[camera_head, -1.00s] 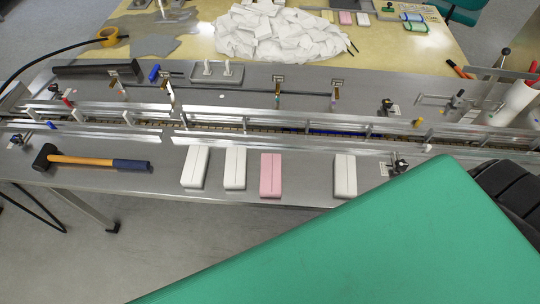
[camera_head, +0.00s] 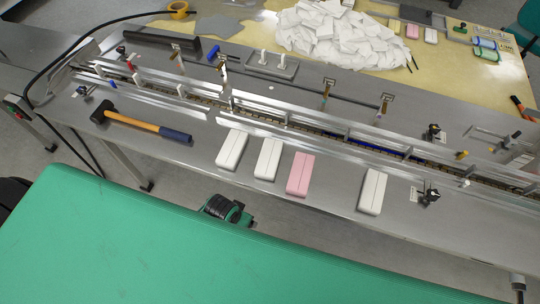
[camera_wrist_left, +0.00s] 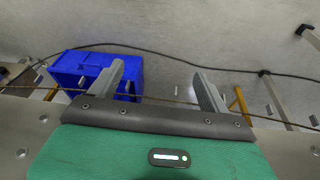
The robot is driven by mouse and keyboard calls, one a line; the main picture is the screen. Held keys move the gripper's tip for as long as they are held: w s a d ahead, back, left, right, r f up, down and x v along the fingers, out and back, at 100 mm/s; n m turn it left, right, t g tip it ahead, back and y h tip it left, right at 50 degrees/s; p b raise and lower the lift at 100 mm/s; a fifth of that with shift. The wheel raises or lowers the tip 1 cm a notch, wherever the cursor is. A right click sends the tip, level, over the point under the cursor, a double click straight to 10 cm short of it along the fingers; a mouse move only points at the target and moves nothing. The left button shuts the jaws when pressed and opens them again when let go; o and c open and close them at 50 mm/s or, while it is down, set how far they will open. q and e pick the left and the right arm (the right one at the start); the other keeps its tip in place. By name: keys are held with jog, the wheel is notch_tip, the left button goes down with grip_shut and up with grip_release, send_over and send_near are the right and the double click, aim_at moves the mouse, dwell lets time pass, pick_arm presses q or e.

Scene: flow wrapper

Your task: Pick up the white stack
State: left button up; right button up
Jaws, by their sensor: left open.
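Three white stacks lie on the front strip of the steel table in the head view: one at left (camera_head: 232,149), one beside it (camera_head: 268,158), and one farther right (camera_head: 372,191). A pink stack (camera_head: 299,174) lies between the second and third. My left gripper (camera_wrist_left: 157,70) shows in its wrist view with its two grey fingers spread and nothing between them. No stack shows in that view. I cannot make out the left fingers in the head view, where large green parts of mine cover the bottom. My right gripper is not seen.
A hammer (camera_head: 148,124) lies left of the stacks. A metal conveyor rail (camera_head: 290,125) runs behind them. A heap of white packs (camera_head: 340,35) is on the far table. The wrist view shows a blue crate (camera_wrist_left: 68,72) and a dark cable (camera_wrist_left: 205,48).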

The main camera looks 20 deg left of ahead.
pick_arm(q)
notch_tip(320, 180, up, 15)
jog(key=w+d, duration=0.1)
jog(key=d, duration=0.1)
notch_tip(320, 180, up, 16)
jog(key=f+n+g+y+p, duration=0.1)
jog(key=n+g+p, duration=0.1)
jog(key=g, duration=0.1)
send_over(270, 154)
notch_tip(270, 154, down, 7)
jog(key=shift+s+p, duration=0.15)
jog(key=shift+p, duration=0.3)
notch_tip(270, 154, down, 5)
jog(key=shift+r+p, duration=0.1)
jog(key=shift+p, duration=0.9)
jog(key=shift+f, duration=0.25)
jog(key=c, duration=1.1)
jog(key=shift+o, duration=0.2)
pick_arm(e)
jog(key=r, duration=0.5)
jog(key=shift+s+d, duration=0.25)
